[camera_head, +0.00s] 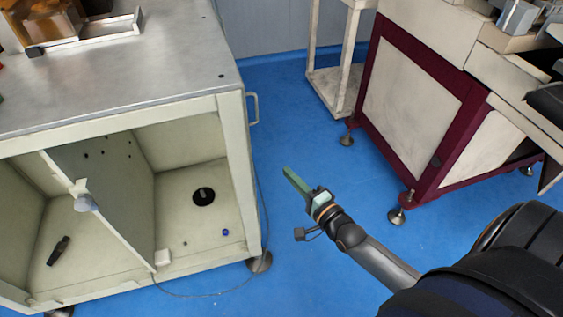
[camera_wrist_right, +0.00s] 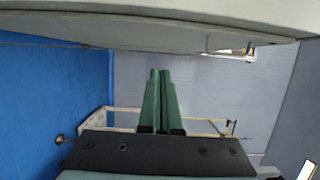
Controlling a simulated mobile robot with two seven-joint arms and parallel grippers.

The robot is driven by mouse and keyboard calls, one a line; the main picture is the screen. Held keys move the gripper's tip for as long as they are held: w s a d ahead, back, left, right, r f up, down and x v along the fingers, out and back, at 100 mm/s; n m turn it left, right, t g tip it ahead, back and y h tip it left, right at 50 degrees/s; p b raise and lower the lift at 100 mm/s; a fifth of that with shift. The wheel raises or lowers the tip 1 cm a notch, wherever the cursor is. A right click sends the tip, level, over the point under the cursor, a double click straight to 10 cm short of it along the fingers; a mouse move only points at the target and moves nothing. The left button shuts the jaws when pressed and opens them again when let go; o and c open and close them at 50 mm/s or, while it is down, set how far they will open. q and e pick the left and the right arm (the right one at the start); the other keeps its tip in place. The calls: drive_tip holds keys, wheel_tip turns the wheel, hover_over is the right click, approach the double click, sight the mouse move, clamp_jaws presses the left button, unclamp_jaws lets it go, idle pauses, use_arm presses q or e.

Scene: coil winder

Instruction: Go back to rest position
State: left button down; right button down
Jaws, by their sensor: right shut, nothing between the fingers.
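My right gripper (camera_head: 288,172) has green fingers and is held out over the blue floor in the head view, in the gap between the cabinet and the maroon-framed machine. Its fingers are shut together with nothing between them. In the right wrist view the two green fingers (camera_wrist_right: 161,75) lie side by side, pointing away from the camera. My right arm comes in from the lower right. My left gripper is not in the head view.
A pale metal cabinet (camera_head: 180,85) with open compartments stands at the left. A maroon-framed machine (camera_head: 420,95) stands at the right. A white stand (camera_head: 335,85) is behind. Blue floor (camera_head: 300,130) lies clear between them. A cable runs beside the cabinet.

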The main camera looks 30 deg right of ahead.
drive_tip(key=shift+s, duration=0.2)
